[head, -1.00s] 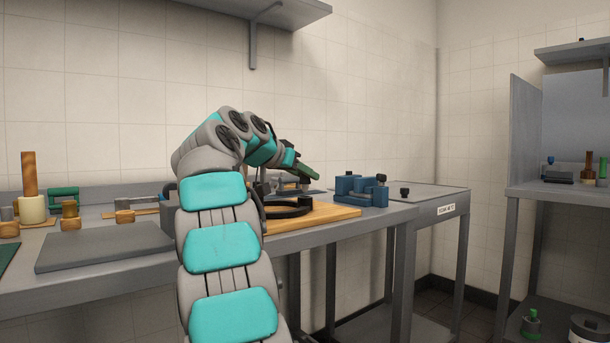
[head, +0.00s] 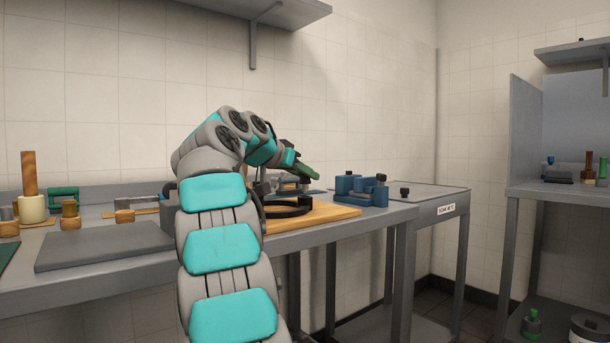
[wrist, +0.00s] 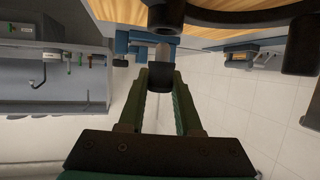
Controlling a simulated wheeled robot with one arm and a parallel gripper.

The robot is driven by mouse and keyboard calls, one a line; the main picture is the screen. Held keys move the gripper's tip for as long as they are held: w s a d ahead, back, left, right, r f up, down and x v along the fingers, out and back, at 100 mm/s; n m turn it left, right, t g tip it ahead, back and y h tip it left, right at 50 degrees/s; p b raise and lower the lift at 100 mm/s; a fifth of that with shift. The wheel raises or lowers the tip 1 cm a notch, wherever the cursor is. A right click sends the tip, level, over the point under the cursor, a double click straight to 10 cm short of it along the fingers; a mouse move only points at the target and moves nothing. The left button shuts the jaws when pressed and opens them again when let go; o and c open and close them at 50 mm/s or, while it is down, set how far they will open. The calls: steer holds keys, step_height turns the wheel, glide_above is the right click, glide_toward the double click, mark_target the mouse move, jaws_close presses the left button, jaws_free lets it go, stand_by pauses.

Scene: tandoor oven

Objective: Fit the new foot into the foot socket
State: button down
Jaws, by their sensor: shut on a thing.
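My gripper (head: 308,172) is above the worktable, over the wooden board. In the wrist view its green fingers (wrist: 161,84) are shut on a short dark cylinder with a grey stem, which I take to be the new foot (wrist: 160,71). A black ring-shaped frame (head: 290,207) lies on the board, and part of it also shows in the wrist view (wrist: 225,17). A dark round stub (wrist: 165,14) on this frame appears close beyond the foot's stem; I cannot tell whether they touch, or whether the stub is the foot socket. The new foot is not distinct in the head view.
The wooden board (head: 335,212) lies on the worktable, with a blue fixture (head: 361,190) to its right. A grey mat (head: 105,246) and wooden-handled tools (head: 30,190) are on the left. A second table (head: 436,196) stands to the right.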

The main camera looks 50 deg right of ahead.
mark_target(303, 186)
steer(key=shift+f+b, duration=1.75)
steer(key=shift+b, duration=0.05)
steer(key=c, duration=0.5)
jaws_free()
steer(key=shift+a+r, duration=0.1)
steer(key=shift+v, duration=3.9)
